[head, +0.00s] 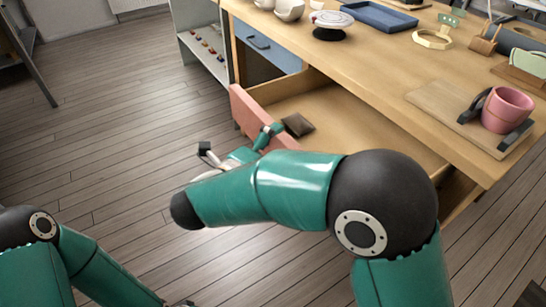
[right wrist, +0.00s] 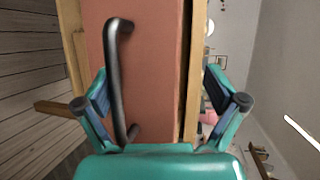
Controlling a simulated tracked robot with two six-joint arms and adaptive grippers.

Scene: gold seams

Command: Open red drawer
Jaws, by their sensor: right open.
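The red drawer stands pulled out of the wooden workbench, with its pale wood inside showing. Its red front (head: 247,112) is at the left end, partly hidden by my right arm. In the right wrist view the red front (right wrist: 158,60) fills the middle, with a dark bar handle (right wrist: 115,75) running along it. My right gripper (head: 237,143) is at the drawer front, mostly behind my forearm. In the right wrist view its fingers (right wrist: 160,88) are spread wide, with the handle between them, nearer one finger. Contact cannot be told.
A small dark brown block (head: 298,124) lies in the drawer. A blue drawer (head: 268,46) sits shut beside it. The bench top (head: 375,50) holds a turntable (head: 331,22), a blue tray (head: 380,16) and a pink mug (head: 507,109). The wooden floor (head: 110,130) at left is clear.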

